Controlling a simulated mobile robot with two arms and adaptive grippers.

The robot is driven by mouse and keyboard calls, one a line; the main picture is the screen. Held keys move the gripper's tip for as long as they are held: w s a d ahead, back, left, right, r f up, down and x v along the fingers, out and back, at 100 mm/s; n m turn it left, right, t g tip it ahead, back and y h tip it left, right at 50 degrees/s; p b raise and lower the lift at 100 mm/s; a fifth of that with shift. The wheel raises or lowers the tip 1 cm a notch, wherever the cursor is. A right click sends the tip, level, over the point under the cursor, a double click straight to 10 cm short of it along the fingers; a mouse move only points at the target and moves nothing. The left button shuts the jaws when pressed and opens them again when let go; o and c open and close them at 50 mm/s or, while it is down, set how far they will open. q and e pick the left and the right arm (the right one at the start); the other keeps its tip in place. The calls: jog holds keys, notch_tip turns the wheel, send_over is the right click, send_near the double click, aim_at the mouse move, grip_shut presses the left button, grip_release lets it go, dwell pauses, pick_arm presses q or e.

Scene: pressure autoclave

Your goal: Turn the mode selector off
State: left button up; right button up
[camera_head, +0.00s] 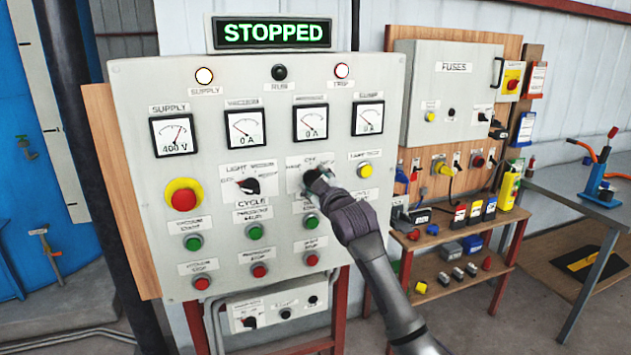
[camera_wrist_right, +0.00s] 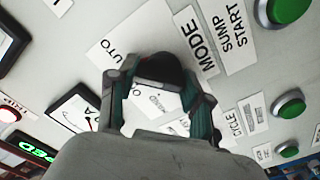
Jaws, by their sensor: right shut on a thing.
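The mode selector is a black knob on a white label plate on the grey control panel (camera_head: 130,100). In the head view it is mostly covered by my right gripper (camera_head: 318,180). The right wrist view shows the black mode selector knob (camera_wrist_right: 160,72) between the two fingers of my right gripper (camera_wrist_right: 160,90), which is shut on it. The word MODE is printed beside it, with AUTO at another edge of its plate. The knob's exact pointing direction is hidden. My left gripper is not in view.
A light selector (camera_head: 249,186) sits just left of the mode selector. A yellow lamp-test button (camera_head: 366,170) is to the right, and green and red push buttons are below. A red emergency stop (camera_head: 184,199) is at left. The sign (camera_head: 271,33) reads STOPPED.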

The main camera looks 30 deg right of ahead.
jog(key=shift+r, duration=0.15)
jog(key=n+p, duration=0.3)
jog(key=n, duration=0.1)
jog(key=shift+r, duration=0.15)
jog(key=shift+a+n+p, duration=0.1)
jog(key=shift+n+p, duration=1.35)
jog(key=shift+n, duration=1.35)
jog(key=o, duration=1.1)
jog(key=shift+w, duration=0.1)
jog(key=shift+f, duration=0.2)
